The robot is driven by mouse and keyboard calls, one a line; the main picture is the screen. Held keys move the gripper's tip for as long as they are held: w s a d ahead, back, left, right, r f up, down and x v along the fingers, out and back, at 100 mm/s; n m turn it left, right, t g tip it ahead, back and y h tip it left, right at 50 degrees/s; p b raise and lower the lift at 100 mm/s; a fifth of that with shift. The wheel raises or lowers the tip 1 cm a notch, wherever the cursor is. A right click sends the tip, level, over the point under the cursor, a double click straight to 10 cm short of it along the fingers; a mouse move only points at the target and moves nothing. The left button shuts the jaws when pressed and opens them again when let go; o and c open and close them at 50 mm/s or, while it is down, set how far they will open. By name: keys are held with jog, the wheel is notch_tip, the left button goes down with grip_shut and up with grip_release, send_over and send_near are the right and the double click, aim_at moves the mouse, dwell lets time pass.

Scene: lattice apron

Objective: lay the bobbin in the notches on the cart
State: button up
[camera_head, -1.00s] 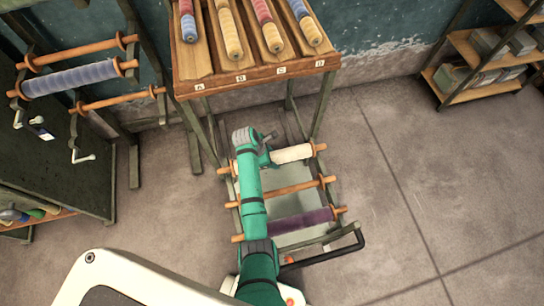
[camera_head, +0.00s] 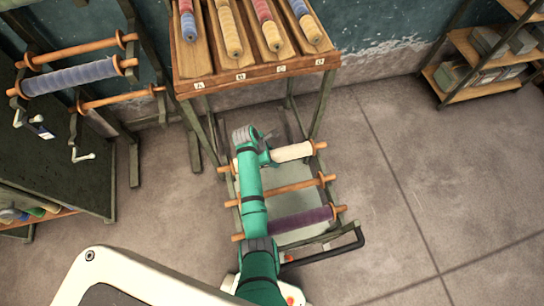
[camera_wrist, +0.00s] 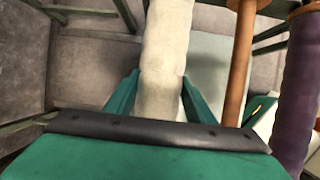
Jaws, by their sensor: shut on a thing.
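The cream bobbin (camera_head: 292,152), on a wooden rod, lies crosswise over the far end of the cart (camera_head: 286,238). My gripper (camera_head: 266,157) is shut on it from above, and my arm hides part of its left side. In the wrist view the cream bobbin (camera_wrist: 163,60) runs between the two green fingers of my gripper (camera_wrist: 158,98). I cannot tell whether its rod ends rest in the notches or hang just above them. A bare wooden rod (camera_head: 310,187) and a purple bobbin (camera_head: 303,219) lie across the cart nearer to me.
A wooden rack (camera_head: 262,80) with several coloured bobbins in labelled slots stands behind the cart. A dark frame (camera_head: 60,150) at left carries a blue bobbin (camera_head: 72,77) and bare rods. Shelves (camera_head: 480,60) stand at far right. The floor (camera_head: 400,200) right of the cart is clear.

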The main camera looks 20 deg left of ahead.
jog(key=shift+f, duration=1.95)
dwell(1.1)
jog(key=o, duration=1.6)
jog(key=shift+o, duration=0.2)
jog(key=v, duration=1)
jog(key=shift+a+r, duration=0.1)
jog(key=shift+r, duration=0.3)
